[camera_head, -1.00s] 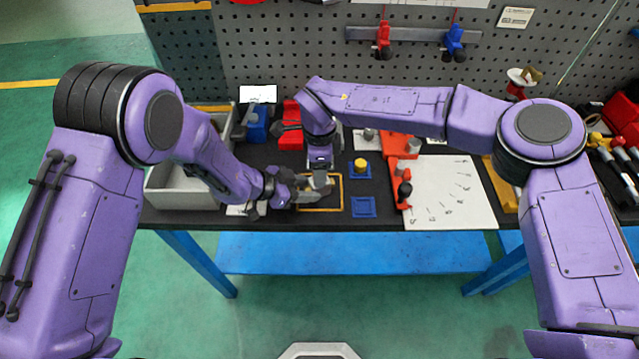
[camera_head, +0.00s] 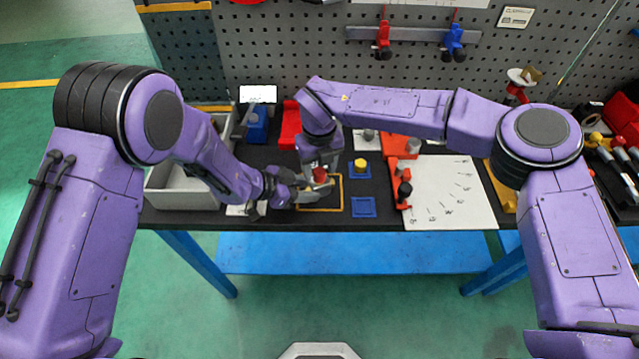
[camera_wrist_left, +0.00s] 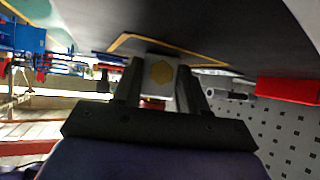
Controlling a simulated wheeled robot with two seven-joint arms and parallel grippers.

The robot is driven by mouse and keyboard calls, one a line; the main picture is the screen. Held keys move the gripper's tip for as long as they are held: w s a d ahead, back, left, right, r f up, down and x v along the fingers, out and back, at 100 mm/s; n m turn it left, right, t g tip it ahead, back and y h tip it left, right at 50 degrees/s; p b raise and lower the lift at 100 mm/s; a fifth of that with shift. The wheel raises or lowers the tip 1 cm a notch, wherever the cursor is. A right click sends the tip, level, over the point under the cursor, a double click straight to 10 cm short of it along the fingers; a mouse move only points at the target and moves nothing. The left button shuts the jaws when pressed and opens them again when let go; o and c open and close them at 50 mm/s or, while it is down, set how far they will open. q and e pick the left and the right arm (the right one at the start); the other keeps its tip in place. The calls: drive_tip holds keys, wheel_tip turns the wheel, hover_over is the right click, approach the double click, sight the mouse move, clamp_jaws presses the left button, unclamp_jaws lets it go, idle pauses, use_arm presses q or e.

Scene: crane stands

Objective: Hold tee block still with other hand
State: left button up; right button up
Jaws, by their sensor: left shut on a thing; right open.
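The tee block, a grey block with a yellow hexagon on the face toward the left wrist camera (camera_wrist_left: 162,75), sits at the yellow outlined square (camera_head: 341,192). My left gripper (camera_head: 314,190) is shut on it from the left; its fingers also show in the left wrist view on both sides of the block. A small red piece (camera_head: 319,174) shows at the top of the block in the head view. My right gripper (camera_head: 320,160) is open just above and behind the red piece. The grippers hide most of the block in the head view.
A blue base with a yellow-topped cylinder (camera_head: 361,166) and an empty blue square (camera_head: 363,207) lie to the right. A white marked board (camera_head: 450,195) is further right. A grey bin (camera_head: 180,200) stands left. A red block (camera_head: 290,125) is behind.

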clamp_jaws()
drive_tip(key=shift+r, duration=0.1)
idle(0.4)
drive_tip(key=n, duration=0.4)
drive_tip(key=shift+n, duration=0.7)
drive_tip(key=shift+n, duration=1.2)
drive_tip(key=n, duration=0.2)
drive_tip(key=shift+n, duration=0.3)
